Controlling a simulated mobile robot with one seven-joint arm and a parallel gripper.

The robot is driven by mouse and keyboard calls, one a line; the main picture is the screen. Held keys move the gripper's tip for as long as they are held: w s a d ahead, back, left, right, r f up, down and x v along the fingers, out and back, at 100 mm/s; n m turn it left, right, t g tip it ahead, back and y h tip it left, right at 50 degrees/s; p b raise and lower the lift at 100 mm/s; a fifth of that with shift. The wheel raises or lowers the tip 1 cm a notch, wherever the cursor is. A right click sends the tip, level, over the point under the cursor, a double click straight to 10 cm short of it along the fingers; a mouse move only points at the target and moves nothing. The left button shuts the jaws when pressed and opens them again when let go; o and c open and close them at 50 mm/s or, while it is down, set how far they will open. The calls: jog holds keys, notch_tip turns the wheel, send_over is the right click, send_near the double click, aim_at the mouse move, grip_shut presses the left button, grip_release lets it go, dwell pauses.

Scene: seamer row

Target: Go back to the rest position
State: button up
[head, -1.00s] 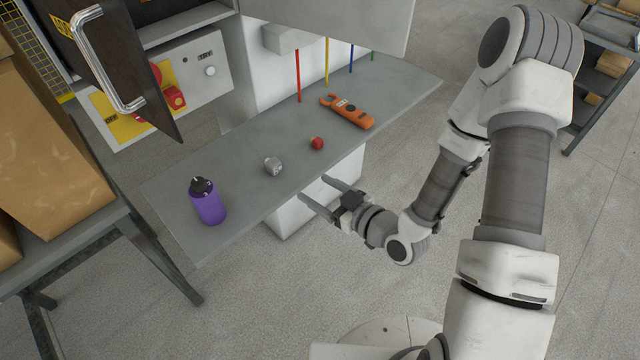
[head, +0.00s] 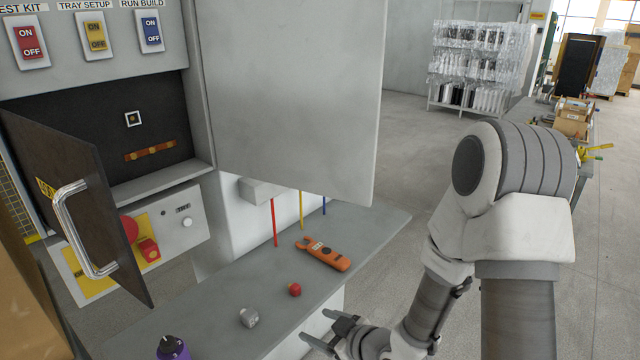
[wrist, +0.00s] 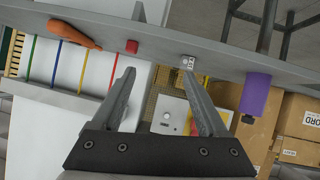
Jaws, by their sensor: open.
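My gripper (head: 322,332) is open and empty in the head view, low in the picture, beside the front edge of the grey shelf (head: 225,290). In the wrist view my gripper (wrist: 162,100) has its two fingers spread, with nothing between them. My arm runs up the right side of the head view.
On the shelf are an orange tester (head: 322,254), a red knob-like piece (head: 295,290), a small grey cube (head: 249,317) and a purple bottle (head: 172,348). An open cabinet door (head: 75,205) juts out at left. Open floor (head: 400,150) lies beyond the shelf to the right.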

jog(key=s+d+r+m+h, duration=0.2)
jog(key=d+r+m+h, duration=0.45)
jog(key=d+r, duration=0.7)
jog(key=s+r+m+g, duration=0.1)
jog(key=s+r+m, duration=0.1)
jog(key=s+r, duration=0.3)
jog(key=s+r+m+g+h, duration=0.1)
jog(key=s+r, duration=0.5)
jog(key=s, duration=0.6)
jog(key=shift+d+m+g, duration=0.25)
jog(key=shift+m+g, duration=0.2)
jog(key=shift+g, duration=0.25)
jog(key=shift+h, duration=0.25)
jog(key=c, duration=0.4)
jog(key=shift+a, duration=0.1)
jog(key=shift+a, duration=0.15)
